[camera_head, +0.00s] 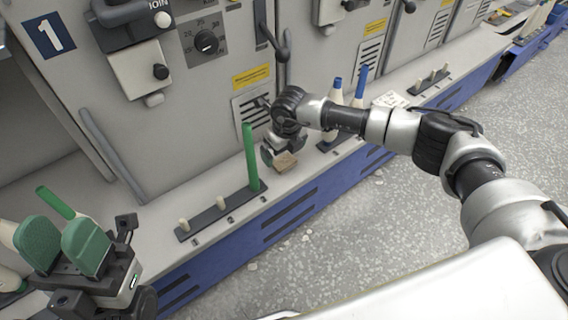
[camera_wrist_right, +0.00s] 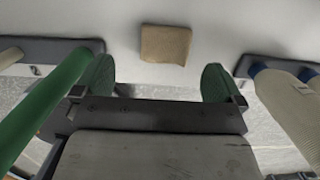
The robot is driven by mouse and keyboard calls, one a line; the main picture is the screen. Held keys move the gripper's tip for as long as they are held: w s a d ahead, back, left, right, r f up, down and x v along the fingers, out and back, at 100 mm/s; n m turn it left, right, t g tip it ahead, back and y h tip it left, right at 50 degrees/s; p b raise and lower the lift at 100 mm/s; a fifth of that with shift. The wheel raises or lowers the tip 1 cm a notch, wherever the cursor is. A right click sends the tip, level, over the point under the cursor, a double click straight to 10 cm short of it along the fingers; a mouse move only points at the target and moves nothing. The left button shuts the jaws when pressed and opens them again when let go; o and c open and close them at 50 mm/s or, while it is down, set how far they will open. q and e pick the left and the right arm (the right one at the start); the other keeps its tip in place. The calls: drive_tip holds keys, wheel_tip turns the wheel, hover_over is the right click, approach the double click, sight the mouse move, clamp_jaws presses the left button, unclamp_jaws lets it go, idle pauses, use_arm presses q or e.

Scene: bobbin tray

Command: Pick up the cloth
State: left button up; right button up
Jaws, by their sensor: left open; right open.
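A small tan folded cloth (camera_head: 285,161) lies on the pale machine ledge, between the green-rod rack and the blue-topped bobbins. In the right wrist view the cloth (camera_wrist_right: 166,44) lies flat ahead of the fingers, centred between them and apart from them. My right gripper (camera_head: 279,150) is above the ledge right by the cloth, partly hiding it. Its green finger pads (camera_wrist_right: 158,80) are spread wide with nothing between them. My left gripper (camera_head: 62,245) is at the lower left, its green pads apart and empty, far from the cloth.
A peg rack (camera_head: 221,208) with a tall green rod (camera_head: 250,157) stands left of the cloth. Blue-topped bobbins (camera_head: 360,88) stand right of it. The machine front (camera_head: 200,110) rises behind the ledge. Another peg rack (camera_head: 430,81) sits further right. The ledge around the cloth is clear.

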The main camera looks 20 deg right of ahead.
sight(285, 160)
drive_tip(key=f+b, duration=0.2)
drive_tip(key=f, duration=0.1)
drive_tip(key=f+b, duration=0.1)
drive_tip(key=f, duration=0.1)
drive_tip(key=shift+w+d+f, duration=0.2)
drive_tip(key=shift+w+d, duration=0.05)
drive_tip(key=shift+w, duration=0.1)
drive_tip(key=shift+r, duration=0.1)
drive_tip(key=c, duration=1.1)
drive_tip(key=shift+r, duration=0.1)
